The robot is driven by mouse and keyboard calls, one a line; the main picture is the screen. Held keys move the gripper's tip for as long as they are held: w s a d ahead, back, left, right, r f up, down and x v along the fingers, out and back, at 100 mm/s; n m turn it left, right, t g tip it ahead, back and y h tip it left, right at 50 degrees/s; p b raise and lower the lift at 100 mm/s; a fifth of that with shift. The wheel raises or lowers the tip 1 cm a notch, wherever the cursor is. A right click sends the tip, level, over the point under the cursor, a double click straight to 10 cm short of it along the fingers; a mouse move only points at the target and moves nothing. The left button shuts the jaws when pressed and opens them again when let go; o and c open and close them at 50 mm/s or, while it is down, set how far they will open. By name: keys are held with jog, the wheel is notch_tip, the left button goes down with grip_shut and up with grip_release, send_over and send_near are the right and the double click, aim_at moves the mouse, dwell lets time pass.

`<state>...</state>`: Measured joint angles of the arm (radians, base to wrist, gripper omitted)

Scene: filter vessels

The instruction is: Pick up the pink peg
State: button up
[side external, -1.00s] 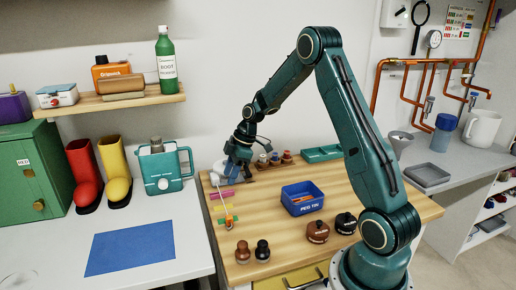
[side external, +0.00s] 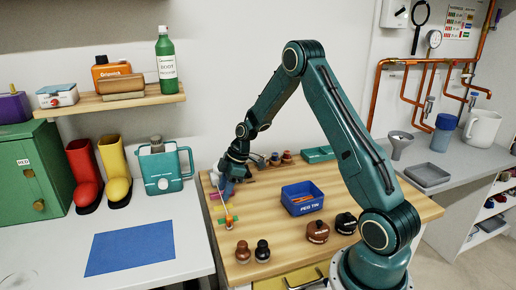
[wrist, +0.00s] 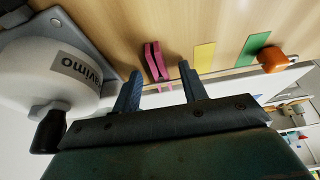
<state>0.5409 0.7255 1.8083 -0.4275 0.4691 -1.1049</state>
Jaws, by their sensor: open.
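The pink peg (wrist: 154,62) lies on the wooden bench top in the wrist view, ahead of and roughly between my two fingers. My gripper (wrist: 159,82) is open and empty, and the fingers stand apart with the peg in the gap beyond their tips. I cannot tell from the wrist view whether the fingers touch it. In the side external view my gripper (side external: 226,180) is low over the bench's back left corner and largely hides the peg.
A white rounded vessel (wrist: 45,75) with a black knob stands close left of my fingers. Yellow (wrist: 204,57) and green (wrist: 250,48) strips lie to the right, with an orange knob (wrist: 272,59). The blue peg tin (side external: 302,199) stands mid-bench.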

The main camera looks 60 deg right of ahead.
dwell(0.4)
grip_shut()
jog(key=shift+r, duration=0.15)
notch_tip(320, 180, up, 20)
dwell(0.9)
dwell(0.4)
